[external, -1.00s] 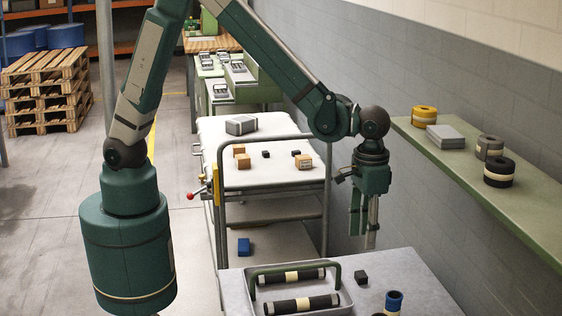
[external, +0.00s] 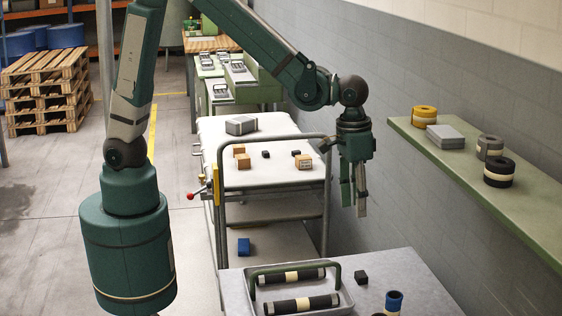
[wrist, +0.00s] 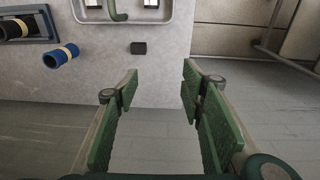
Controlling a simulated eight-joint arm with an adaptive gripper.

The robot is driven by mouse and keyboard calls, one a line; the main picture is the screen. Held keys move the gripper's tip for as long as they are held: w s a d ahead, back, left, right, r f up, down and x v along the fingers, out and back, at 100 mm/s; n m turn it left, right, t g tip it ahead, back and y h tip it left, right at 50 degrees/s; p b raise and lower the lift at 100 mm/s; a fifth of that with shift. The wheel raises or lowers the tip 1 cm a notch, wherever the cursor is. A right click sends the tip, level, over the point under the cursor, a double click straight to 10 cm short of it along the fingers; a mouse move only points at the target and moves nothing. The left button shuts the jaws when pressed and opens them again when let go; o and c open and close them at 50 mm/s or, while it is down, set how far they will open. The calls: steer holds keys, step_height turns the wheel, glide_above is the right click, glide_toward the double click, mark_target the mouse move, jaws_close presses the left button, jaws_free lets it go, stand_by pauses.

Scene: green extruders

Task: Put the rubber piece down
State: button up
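A small black block (external: 361,277), which looks like the rubber piece, sits on the grey table (external: 405,285) just right of the tray. It also shows in the wrist view (wrist: 138,48), lying on the table near its front edge. My gripper (external: 354,210) hangs above and behind the block, pointing down and clear of the table. In the wrist view my gripper (wrist: 159,80) has its green-padded fingers wide apart, with nothing between them. The block lies beyond the fingertips, apart from them.
A metal tray (external: 348,304) with a green handle holds two black rollers with cream bands. A white-topped cart (external: 285,130) carries small boxes behind. A green wall shelf (external: 455,165) holds rolls and a grey box.

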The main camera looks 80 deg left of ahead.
steer(key=s+a+r+t, duration=0.1)
steer(key=s+a+r, duration=0.4)
steer(key=a, duration=0.4)
steer(key=s+a+r+t, duration=0.2)
steer(key=s+a+r, duration=0.1)
steer(key=a+r, duration=0.4)
steer(key=s+a+r+t, duration=0.1)
steer(key=s+a+t, duration=0.2)
steer(key=s+a, duration=0.9)
steer(key=shift+s+a, duration=0.3)
steer(key=shift+a, duration=0.95)
steer(key=shift+r, duration=0.1)
steer(key=shift+c, duration=0.9)
